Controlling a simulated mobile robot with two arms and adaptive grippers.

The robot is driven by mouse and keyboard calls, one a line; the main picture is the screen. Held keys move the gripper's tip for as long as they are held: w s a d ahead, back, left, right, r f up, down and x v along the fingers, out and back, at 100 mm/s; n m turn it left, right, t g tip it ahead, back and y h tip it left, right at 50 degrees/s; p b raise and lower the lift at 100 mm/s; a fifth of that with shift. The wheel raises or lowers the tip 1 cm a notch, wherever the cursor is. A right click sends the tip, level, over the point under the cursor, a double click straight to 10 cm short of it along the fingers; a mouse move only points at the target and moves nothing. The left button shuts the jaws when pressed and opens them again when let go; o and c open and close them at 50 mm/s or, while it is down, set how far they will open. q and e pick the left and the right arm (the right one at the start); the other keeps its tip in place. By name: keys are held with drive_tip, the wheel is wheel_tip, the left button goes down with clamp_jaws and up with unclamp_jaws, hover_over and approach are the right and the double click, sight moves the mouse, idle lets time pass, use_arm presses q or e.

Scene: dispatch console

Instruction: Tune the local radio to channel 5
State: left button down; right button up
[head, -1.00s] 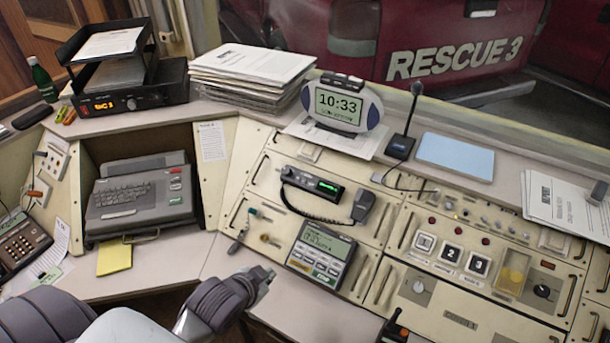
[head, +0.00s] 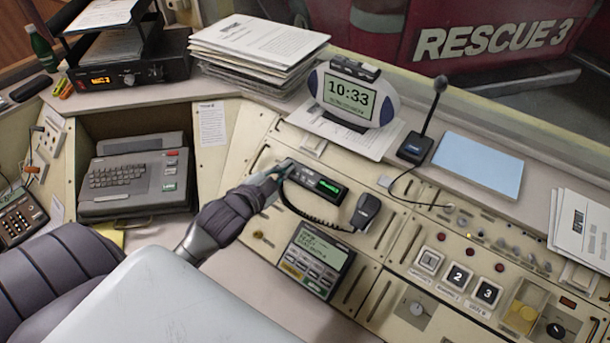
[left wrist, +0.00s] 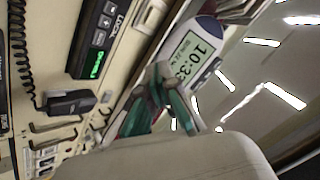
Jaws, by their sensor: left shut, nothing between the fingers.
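The local radio (head: 315,182) is a slim dark unit on the sloped console, with a lit green display and a coiled cord to a black hand microphone (head: 366,212). In the left wrist view the radio (left wrist: 97,38) shows a "LOCAL" label, buttons and a green display too slanted and small to read surely. My left gripper (head: 275,176) is shut and empty, its fingertips at the radio's left end; I cannot tell whether they touch it. The gripper (left wrist: 160,82) also shows in the left wrist view. The fingers partly hide that end. My right gripper is out of view.
A clock (head: 350,95) stands behind the radio on papers. A keypad unit with a grey screen (head: 318,250) sits in front. A desk microphone (head: 416,146) stands to the right. Another radio with an orange display (head: 108,80) sits under trays at the left.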

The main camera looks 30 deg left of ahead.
sight(304, 178)
use_arm(q)
drive_tip(key=w+f+b, duration=0.1)
drive_tip(key=f+b, duration=0.1)
drive_tip(key=w+f+b, duration=0.3)
drive_tip(key=f+b, duration=0.2)
drive_tip(key=shift+w+d, duration=0.15)
drive_tip(key=shift+w, duration=0.15)
drive_tip(key=shift+w+f, duration=0.2)
drive_tip(key=shift+f, duration=0.05)
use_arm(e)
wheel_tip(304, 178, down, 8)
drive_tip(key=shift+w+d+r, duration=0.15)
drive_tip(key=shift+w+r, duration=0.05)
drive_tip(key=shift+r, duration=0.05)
use_arm(q)
drive_tip(key=shift+f, duration=0.1)
idle(0.5)
drive_tip(key=shift+w+f, duration=0.25)
